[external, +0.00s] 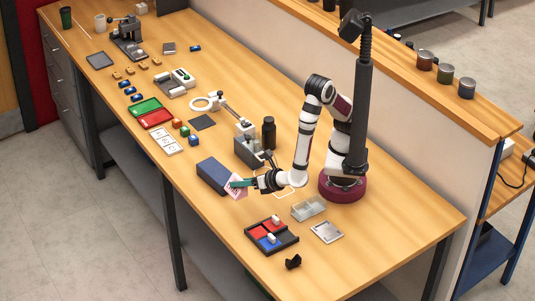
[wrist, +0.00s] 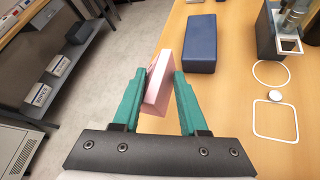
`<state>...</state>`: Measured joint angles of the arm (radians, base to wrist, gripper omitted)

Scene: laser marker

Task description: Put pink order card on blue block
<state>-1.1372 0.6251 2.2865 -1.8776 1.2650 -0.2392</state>
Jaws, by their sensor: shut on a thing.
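My gripper (external: 243,182) is shut on the pink order card (external: 235,188) and holds it up, tilted, near the front edge of the bench. In the wrist view the card (wrist: 158,82) stands between the two green fingertips (wrist: 160,80). The blue block (external: 213,175) is a long dark blue block lying on the bench, just left of and behind the card in the external view. In the wrist view the blue block (wrist: 200,44) lies ahead and to the right of the card, apart from it.
A grey machine (external: 249,150) stands behind the blue block, with a black bottle (external: 268,133) beside it. A tray with red and blue compartments (external: 271,236), a clear box (external: 309,207) and a metal plate (external: 327,231) lie to the right. White outlines (wrist: 275,120) mark the bench.

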